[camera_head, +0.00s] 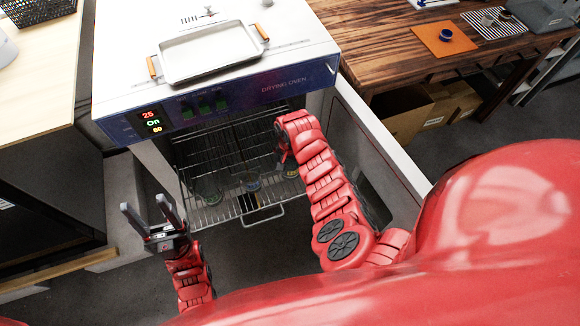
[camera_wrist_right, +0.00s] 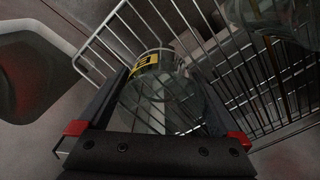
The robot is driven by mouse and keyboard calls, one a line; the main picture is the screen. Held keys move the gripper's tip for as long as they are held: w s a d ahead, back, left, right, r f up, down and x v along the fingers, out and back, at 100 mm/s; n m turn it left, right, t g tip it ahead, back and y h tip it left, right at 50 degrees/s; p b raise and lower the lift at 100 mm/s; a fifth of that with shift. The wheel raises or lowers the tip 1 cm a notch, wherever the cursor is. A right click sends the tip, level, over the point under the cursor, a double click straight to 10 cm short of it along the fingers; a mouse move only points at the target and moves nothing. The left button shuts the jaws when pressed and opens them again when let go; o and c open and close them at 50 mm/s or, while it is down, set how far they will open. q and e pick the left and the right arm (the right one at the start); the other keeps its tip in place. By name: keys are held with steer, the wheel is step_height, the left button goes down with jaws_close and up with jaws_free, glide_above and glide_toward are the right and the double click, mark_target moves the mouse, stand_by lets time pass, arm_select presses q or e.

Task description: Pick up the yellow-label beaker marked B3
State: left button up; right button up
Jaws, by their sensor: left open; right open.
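A clear glass beaker with a yellow label (camera_wrist_right: 165,105) stands on the wire rack in the right wrist view; the mark on its label is hard to read. My right gripper (camera_wrist_right: 158,82) is open, with one finger on each side of this beaker; I cannot tell whether they touch it. In the head view my right gripper (camera_head: 282,151) reaches over the right side of the rack and partly hides the beaker there (camera_head: 290,171). My left gripper (camera_head: 146,212) is open and empty, left of the rack.
The drying oven (camera_head: 215,85) is open, with its wire rack (camera_head: 228,211) pulled out. Two more beakers stand on it, one at left (camera_head: 207,189) and one mid-rack (camera_head: 252,183). The open oven door (camera_head: 375,140) stands at right. A metal tray (camera_head: 210,54) lies on top.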

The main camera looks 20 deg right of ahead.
steer(key=c, duration=1.2)
steer(key=shift+w+r, duration=0.1)
steer(key=shift+r, duration=0.05)
